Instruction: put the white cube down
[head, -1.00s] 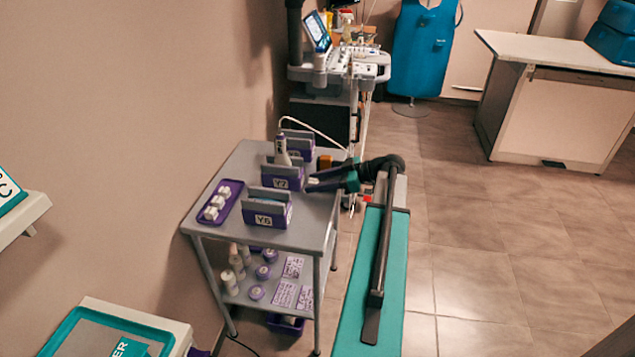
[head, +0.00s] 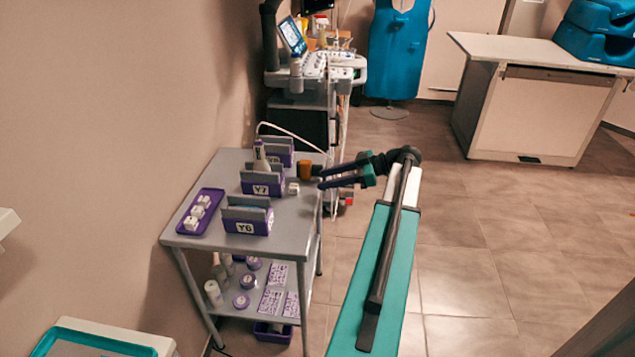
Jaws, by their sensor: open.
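A white cube (head: 293,188) rests on the grey cart top (head: 290,238), just right of the purple holder marked Y7 (head: 262,184). My gripper (head: 322,178) is open at the cart's right edge. Its fingers point left towards the cube, with a small gap between them and the cube. Nothing shows between the fingers. Several more white cubes (head: 198,208) sit in a purple tray (head: 214,196) at the left of the cart top.
An orange block (head: 304,169) stands close behind the cube. A white bottle (head: 260,158) stands by Y7. An equipment trolley (head: 318,70) stands behind the cart.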

